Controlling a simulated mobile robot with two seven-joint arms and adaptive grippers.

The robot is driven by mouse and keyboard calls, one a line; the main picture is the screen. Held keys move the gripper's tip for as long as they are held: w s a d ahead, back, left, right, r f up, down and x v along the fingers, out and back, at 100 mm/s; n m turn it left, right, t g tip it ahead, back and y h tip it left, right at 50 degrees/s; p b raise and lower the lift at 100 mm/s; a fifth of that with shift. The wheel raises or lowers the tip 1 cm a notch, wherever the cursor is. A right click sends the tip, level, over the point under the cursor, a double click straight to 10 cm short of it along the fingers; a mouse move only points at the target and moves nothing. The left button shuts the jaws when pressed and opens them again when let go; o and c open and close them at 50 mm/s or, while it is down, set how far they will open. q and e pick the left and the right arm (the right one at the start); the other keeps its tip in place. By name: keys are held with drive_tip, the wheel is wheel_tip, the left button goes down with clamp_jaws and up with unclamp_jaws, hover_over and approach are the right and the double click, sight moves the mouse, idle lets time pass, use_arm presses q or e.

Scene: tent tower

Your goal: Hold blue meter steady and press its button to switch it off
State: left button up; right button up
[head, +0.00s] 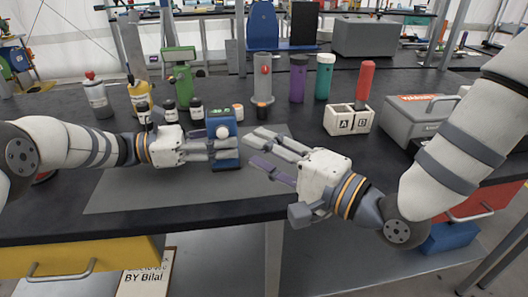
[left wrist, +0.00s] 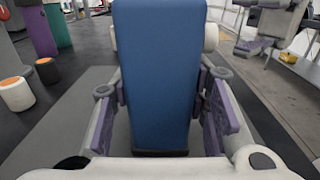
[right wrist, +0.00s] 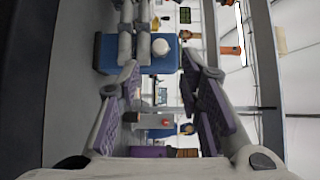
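The blue meter (head: 231,123) stands upright on the grey mat, with a small screen near its top and a round white button (head: 222,131) on its front. My left gripper (head: 228,148) is closed around the meter from the left; in the left wrist view the blue body (left wrist: 160,80) fills the gap between the pads. My right gripper (head: 257,152) is open and empty, just right of the meter and apart from it. In the right wrist view the meter (right wrist: 162,64) and its white button (right wrist: 160,47) lie beyond the open fingers.
The grey mat (head: 130,190) lies along the table's front. Bottles and small jars (head: 196,108) stand behind my left arm. A grey cylinder (head: 263,85), purple and green containers, a two-part box marked A and B (head: 340,122) and a grey toolbox (head: 415,118) stand behind and right.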

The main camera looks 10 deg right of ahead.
use_arm(q)
drive_tip(key=c, duration=0.6)
use_arm(e)
drive_tip(key=shift+s+n, duration=0.1)
drive_tip(key=shift+n, duration=0.4)
drive_tip(key=c, duration=0.8)
drive_tip(key=n, duration=0.4)
drive_tip(key=s+n, duration=0.1)
drive_tip(key=n, duration=0.1)
drive_tip(key=shift+d+g+y, duration=0.25)
drive_tip(key=shift+g+y, duration=0.05)
drive_tip(key=shift+y, duration=0.1)
drive_tip(key=n, duration=0.4)
drive_tip(key=shift+s+d+n, duration=0.2)
drive_tip(key=shift+s+n, duration=0.1)
drive_tip(key=shift+s, duration=0.1)
drive_tip(key=n, duration=0.4)
drive_tip(key=shift+s+d, duration=0.2)
drive_tip(key=shift+s, duration=0.15)
drive_tip(key=s+n, duration=0.1)
drive_tip(key=n, duration=0.6)
drive_tip(key=s+d+n+g+y, duration=0.1)
drive_tip(key=n, duration=0.7)
drive_tip(key=s+d+n+g, duration=0.1)
drive_tip(key=s+n, duration=0.1)
drive_tip(key=n, duration=0.5)
drive_tip(key=shift+r+n+y, duration=0.3)
drive_tip(key=shift+r, duration=0.1)
